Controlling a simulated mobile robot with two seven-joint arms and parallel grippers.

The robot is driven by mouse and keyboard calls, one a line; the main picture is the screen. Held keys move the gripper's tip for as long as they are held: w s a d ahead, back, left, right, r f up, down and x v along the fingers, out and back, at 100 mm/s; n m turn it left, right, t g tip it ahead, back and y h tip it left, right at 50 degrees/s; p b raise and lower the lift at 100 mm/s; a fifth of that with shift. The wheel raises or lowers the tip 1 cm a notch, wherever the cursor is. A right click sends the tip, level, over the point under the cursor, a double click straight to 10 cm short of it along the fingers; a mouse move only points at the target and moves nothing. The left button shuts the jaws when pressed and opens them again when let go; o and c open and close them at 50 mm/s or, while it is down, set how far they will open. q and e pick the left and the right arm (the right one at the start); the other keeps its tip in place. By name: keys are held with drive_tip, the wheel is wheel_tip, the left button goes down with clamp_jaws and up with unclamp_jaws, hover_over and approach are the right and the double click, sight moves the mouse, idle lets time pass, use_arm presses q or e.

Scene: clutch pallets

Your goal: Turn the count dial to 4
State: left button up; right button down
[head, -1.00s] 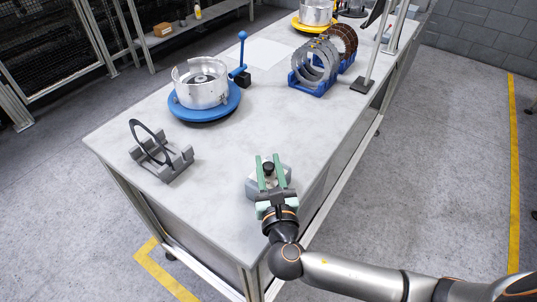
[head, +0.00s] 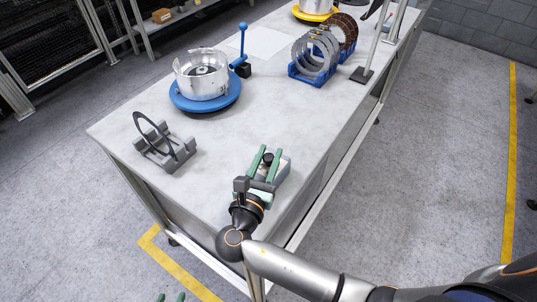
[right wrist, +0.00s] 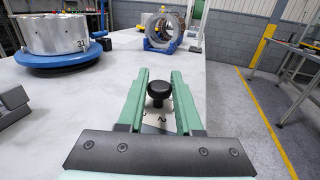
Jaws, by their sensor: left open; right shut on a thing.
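The count dial is a black knob (head: 268,158) on a small grey box (head: 283,167) near the table's front right corner. My right gripper (head: 265,156) has its green fingers on both sides of the knob and is shut on it. In the right wrist view the knob (right wrist: 158,90) sits between the fingertips. A pale plate with dark digits (right wrist: 160,118) shows below it, one looking like a 2; the others are partly hidden and the dial's setting cannot be read. My left gripper (head: 170,298) shows only its green fingertips at the bottom edge, apart and empty.
A grey stand with a dark ring (head: 160,145) is at the table's left front. A metal drum on a blue base (head: 205,85) and a blue-handled lever (head: 243,50) stand behind. A blue rack of rings (head: 315,60) is farther back. The table's middle is clear.

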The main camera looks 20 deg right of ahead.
drive_tip(key=c, duration=0.6)
unclamp_jaws()
use_arm(q)
drive_tip(key=shift+a, duration=0.1)
